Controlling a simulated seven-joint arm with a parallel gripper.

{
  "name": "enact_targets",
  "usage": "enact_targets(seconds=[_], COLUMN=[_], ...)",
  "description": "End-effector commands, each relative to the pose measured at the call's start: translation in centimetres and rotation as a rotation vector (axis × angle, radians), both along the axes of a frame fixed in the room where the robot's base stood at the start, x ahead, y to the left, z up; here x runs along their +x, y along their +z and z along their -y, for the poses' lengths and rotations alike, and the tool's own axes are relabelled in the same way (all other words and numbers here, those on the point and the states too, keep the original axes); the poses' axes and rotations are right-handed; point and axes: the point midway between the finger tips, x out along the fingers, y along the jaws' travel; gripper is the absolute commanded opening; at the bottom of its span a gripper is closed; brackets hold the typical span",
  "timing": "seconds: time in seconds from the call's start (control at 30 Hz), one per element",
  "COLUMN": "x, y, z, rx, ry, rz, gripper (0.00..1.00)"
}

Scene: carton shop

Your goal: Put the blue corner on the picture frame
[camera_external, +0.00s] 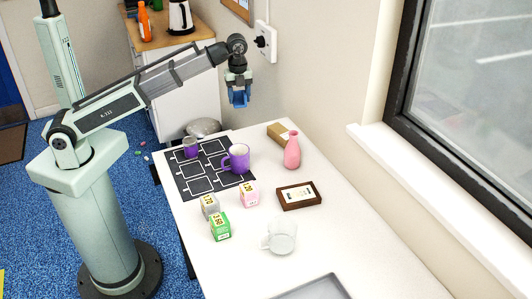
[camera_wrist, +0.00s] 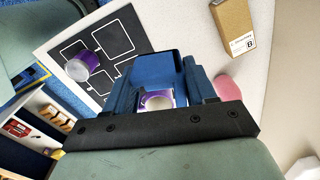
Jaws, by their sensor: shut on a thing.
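The picture frame (camera_external: 285,200) is small, with a brown wooden border, and lies on the white table, right of the pink carton. My gripper (camera_external: 240,97) is high above the back part of the table, well away from the frame. It is shut on the blue corner (camera_external: 239,88). In the wrist view the blue corner (camera_wrist: 152,70) sits between the fingers of my gripper (camera_wrist: 158,85) and hides part of what lies below. The picture frame is not seen in the wrist view.
A pink bottle (camera_external: 292,152) and cardboard box (camera_external: 280,132) stand behind the frame. Pink (camera_external: 250,196), grey (camera_external: 210,206) and green (camera_external: 220,228) cartons, a clear mug (camera_external: 281,240) and grey tray (camera_external: 318,287) lie nearer.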

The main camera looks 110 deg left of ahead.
Motion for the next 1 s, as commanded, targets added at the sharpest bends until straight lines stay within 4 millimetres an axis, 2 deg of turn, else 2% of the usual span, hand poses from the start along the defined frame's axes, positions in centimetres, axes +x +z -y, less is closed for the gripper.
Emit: enact_targets(seconds=[0.03,0.17,0.37,0.57,0.7,0.83,1.0], x=[1.4,4.3,10.5,17.6,22.3,25.7,28.5], y=[0.1,0.2,0.4,0.4,0.4,0.2,0.0], z=[0.4,1.6,4.8,9.7,13.6,17.1,20.4], rx=[-0.001,-0.001,-0.001,-0.001,-0.001,-0.001,-0.001], ry=[0.002,0.021,0.062,0.112,0.148,0.177,0.206], rz=[-0.001,-0.002,-0.001,-0.002,-0.001,-0.002,-0.002], gripper=[0.28,0.28,0.28,0.28,0.28,0.28,0.28])
